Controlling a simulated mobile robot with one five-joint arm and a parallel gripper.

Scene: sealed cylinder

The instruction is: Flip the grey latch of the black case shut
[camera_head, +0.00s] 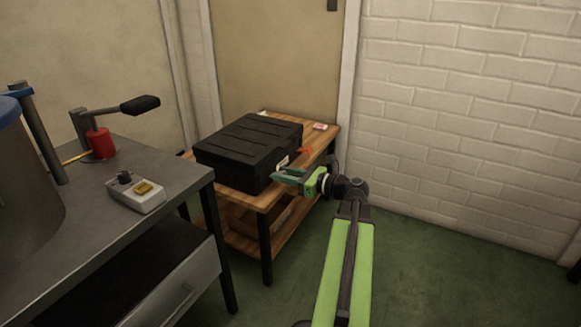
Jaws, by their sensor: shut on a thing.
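The black case (243,143) sits closed on the wooden top of a small table, its ribbed lid facing up. My gripper (277,173) is at the case's front right side, low against that face. Its jaws are shut on what seems to be the grey latch, though the jaws hide the held part. A small pale patch (283,162) shows on the case just above the jaws; I cannot tell if it is part of the latch or a label.
The wooden table (262,200) has a lower shelf. A red-and-white small item (320,127) and an orange item (304,151) lie right of the case. A grey workbench (100,200) with a grey control box (136,194) stands at left. Green floor is clear at right.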

